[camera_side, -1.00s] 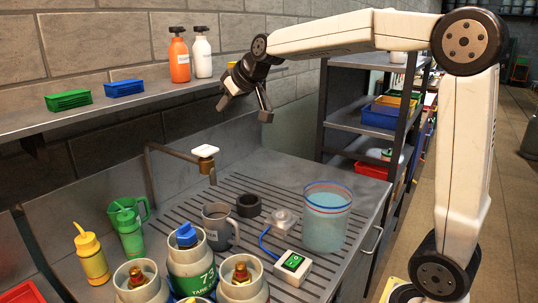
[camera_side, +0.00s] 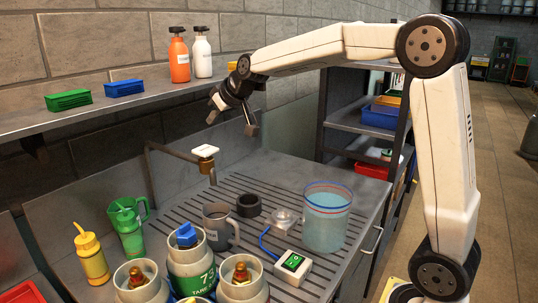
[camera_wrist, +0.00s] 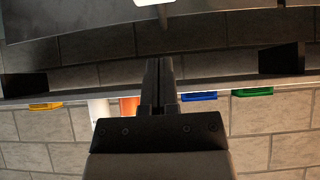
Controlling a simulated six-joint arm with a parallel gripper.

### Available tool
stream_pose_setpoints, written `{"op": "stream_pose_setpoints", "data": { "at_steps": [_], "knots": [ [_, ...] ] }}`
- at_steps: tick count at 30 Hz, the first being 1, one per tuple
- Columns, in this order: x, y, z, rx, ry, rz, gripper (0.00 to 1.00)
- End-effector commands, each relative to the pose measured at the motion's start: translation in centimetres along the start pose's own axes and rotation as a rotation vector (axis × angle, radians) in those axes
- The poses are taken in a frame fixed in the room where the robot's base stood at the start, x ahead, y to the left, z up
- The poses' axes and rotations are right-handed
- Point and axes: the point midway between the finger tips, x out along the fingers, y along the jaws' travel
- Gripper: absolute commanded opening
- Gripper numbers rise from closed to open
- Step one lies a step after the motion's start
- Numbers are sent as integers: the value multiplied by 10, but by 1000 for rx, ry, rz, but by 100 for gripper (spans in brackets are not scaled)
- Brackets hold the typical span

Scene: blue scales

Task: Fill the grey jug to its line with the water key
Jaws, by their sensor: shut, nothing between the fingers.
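The grey jug (camera_side: 219,229) stands upright on the slatted drainboard, with a pale label on its side. Its inside and water level cannot be made out. The water key (camera_side: 204,151) is a white square top on the bent tap pipe (camera_side: 165,150), whose short spout points down behind and above the jug. My gripper (camera_side: 232,116) hangs in the air above and right of the key, apart from it. It is shut and empty; its dark parts also fill the middle of the wrist view (camera_wrist: 160,82). A white patch at that view's top edge may be the key.
Gas bottles (camera_side: 190,262), a green jug (camera_side: 129,232) and a yellow bottle (camera_side: 91,256) stand in front and left. A clear water tub (camera_side: 326,222), a black ring (camera_side: 249,205) and a green switch box (camera_side: 292,264) are right. A shelf (camera_side: 100,110) with bottles runs behind.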

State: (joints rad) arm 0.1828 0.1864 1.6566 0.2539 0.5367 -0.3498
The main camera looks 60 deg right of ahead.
Motion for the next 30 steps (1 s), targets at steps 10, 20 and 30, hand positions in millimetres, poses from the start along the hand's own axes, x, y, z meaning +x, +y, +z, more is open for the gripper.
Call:
{"op": "stream_pose_setpoints", "data": {
  "at_steps": [10,20,30],
  "knots": [
    [46,0,0,0,-1,-1,0],
    [70,0,24,0,-1,0,0],
    [74,0,28,1,2,1,0]
  ]
}}
